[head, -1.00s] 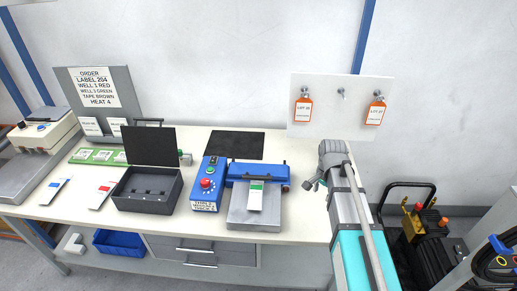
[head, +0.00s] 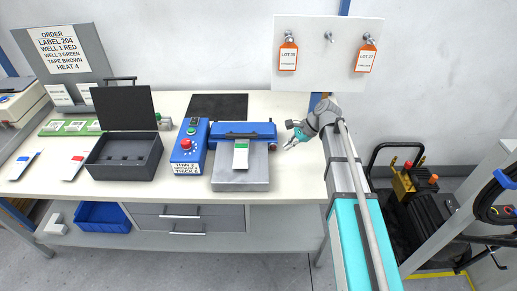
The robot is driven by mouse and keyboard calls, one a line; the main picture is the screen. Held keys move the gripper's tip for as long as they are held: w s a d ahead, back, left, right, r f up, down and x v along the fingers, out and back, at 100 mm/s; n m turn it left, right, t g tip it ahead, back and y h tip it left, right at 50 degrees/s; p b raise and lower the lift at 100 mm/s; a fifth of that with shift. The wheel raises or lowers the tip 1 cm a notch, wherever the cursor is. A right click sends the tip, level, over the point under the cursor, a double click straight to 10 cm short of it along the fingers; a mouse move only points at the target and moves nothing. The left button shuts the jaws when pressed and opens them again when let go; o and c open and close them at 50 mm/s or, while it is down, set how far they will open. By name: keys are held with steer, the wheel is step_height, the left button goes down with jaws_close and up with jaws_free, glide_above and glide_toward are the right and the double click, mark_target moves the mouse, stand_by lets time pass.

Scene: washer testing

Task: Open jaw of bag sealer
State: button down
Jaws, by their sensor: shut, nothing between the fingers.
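The bag sealer has a blue control box (head: 191,147) with a red knob and a green button on top. To its right is its blue jaw (head: 228,131), a long bar that looks lowered across the back of a grey plate (head: 240,180). A white pouch with a green band (head: 240,156) lies on the plate, its back end at the jaw. My gripper (head: 287,146) is shut and empty. It points left, a short gap right of the jaw's right end, and appears not to touch it.
An open black case (head: 124,160) stands left of the sealer, and a dark mat (head: 218,107) lies behind it. A white board (head: 305,75) with two orange tags stands behind my arm.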

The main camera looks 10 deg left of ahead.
mark_target(258, 145)
steer(key=w+y+b, duration=0.1)
steer(key=b, duration=0.1)
steer(key=w+a+f+m+y+b, duration=0.1)
steer(key=y, duration=0.1)
steer(key=w+a+m+y+b, duration=0.1)
steer(key=w+b, duration=0.1)
steer(key=shift+a+f+y+b, duration=0.15)
steer(key=shift+f+y+b, duration=0.05)
steer(key=shift+y+b, duration=0.1)
steer(key=shift+w+a+r+m+y+b, duration=0.15)
steer(key=shift+w+r+m+y+b, duration=0.35)
steer(key=shift+w+r+y+b, duration=0.35)
steer(key=shift+s+f, duration=0.15)
steer(key=shift+f, duration=0.05)
steer(key=shift+b+x, duration=1.65)
steer(key=shift+x, duration=3.35)
steer(key=shift+s+a+r, duration=0.1)
steer(key=shift+s+r, duration=0.05)
steer(key=shift+r, duration=0.15)
